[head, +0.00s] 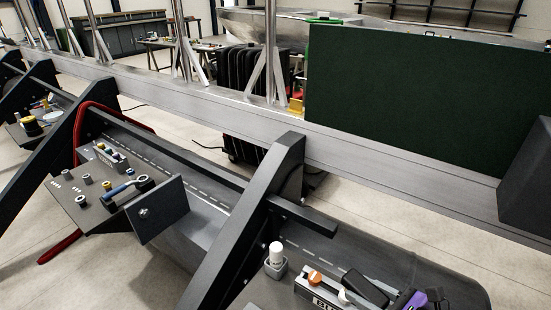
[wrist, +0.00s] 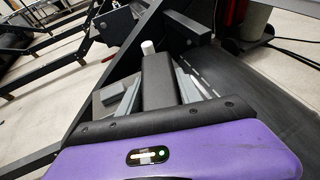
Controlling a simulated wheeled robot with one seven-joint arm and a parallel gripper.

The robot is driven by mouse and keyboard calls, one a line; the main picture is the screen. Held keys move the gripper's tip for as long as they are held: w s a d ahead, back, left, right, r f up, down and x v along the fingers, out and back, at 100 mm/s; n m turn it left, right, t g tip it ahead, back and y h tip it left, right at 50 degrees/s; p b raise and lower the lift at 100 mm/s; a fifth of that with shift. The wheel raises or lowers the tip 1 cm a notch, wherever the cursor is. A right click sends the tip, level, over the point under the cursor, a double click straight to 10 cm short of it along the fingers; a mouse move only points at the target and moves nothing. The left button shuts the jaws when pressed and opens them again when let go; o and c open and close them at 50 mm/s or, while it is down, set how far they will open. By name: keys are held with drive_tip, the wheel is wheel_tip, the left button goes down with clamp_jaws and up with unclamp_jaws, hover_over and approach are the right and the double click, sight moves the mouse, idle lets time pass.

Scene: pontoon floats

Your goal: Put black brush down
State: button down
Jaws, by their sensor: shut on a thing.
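The black brush (wrist: 170,82) is a dark, rounded block in the wrist view, held between the two grey fingers of my gripper (wrist: 158,76). In the head view the brush (head: 365,288) shows at the lower right, beside my purple-marked gripper (head: 388,291). The gripper is shut on it. The brush is over or close to the dark work shelf, near a labelled tray (head: 318,294) with an orange-topped item (head: 315,277). I cannot tell whether the brush touches the surface below. Its underside is hidden.
A white-capped bottle (head: 276,252) stands in a grey holder left of the brush. A dark diagonal beam (head: 240,215) rises close to the left. Another shelf with tools (head: 115,190) lies further left. A long metal rail (head: 350,150) and a green panel (head: 410,90) stand behind.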

drive_tip(key=s+a+f+m+t+h, duration=0.1)
drive_tip(key=s+f+m+t+h, duration=0.1)
drive_tip(key=s+f+m+h, duration=0.4)
wheel_tip(320, 180, down, 5)
drive_tip(key=shift+s+r+m+t+h, duration=0.2)
drive_tip(key=shift+s+m+t+h, duration=0.2)
drive_tip(key=shift+m+h, duration=0.5)
drive_tip(key=shift+a, duration=0.1)
